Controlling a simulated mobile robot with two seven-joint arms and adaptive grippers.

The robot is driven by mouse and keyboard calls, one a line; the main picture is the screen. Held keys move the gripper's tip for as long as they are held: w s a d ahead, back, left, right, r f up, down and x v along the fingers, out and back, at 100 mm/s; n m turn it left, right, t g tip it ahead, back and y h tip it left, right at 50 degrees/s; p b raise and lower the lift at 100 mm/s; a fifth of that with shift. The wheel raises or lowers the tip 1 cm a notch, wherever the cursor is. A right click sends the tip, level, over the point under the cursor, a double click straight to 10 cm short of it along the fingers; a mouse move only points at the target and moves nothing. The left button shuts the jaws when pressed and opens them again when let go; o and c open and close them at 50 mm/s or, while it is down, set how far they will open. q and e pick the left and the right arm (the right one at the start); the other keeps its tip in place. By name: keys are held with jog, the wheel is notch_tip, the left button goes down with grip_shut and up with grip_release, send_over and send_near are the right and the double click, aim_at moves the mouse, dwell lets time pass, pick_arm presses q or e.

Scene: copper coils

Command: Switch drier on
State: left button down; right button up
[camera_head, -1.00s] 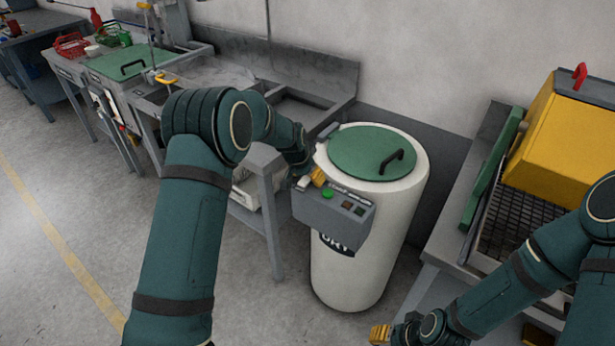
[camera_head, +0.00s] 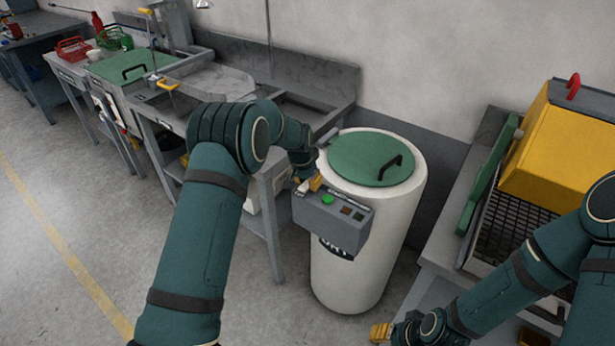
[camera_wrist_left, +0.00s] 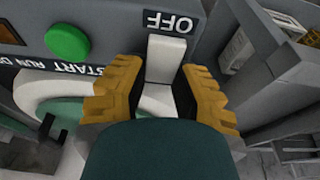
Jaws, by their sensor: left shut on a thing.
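The drier is an upright white drum (camera_head: 345,275) with a green lid (camera_head: 365,150) that is shut. A grey control box (camera_head: 335,222) on its front carries a green button (camera_head: 327,199), which also shows in the left wrist view (camera_wrist_left: 66,41). A white switch lever (camera_wrist_left: 166,60) stands beside the word OFF. My left gripper (camera_head: 313,185) is at the box's left end. In the left wrist view its yellow fingers (camera_wrist_left: 160,85) are shut around the lever, one on each side. My right gripper (camera_head: 381,332) is low at the bottom, away from the drier; its jaw opening is unclear.
A grey sink bench (camera_head: 300,75) stands left of the drier, close to my left forearm. A metal table with a yellow machine (camera_head: 560,140) and a dark grate is at the right. The floor (camera_head: 70,210) at the left is clear.

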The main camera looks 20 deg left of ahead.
aim_at(306, 185)
pick_arm(q)
jog(key=shift+f+g+y+p, duration=0.25)
jog(key=shift+g+p, duration=0.2)
jog(key=shift+g, duration=0.25)
jog(key=c, duration=0.7)
grip_release()
jog(key=shift+r, duration=0.2)
jog(key=shift+r, duration=0.35)
notch_tip(306, 185, up, 11)
jog(key=s, duration=0.1)
jog(key=shift+a, duration=0.15)
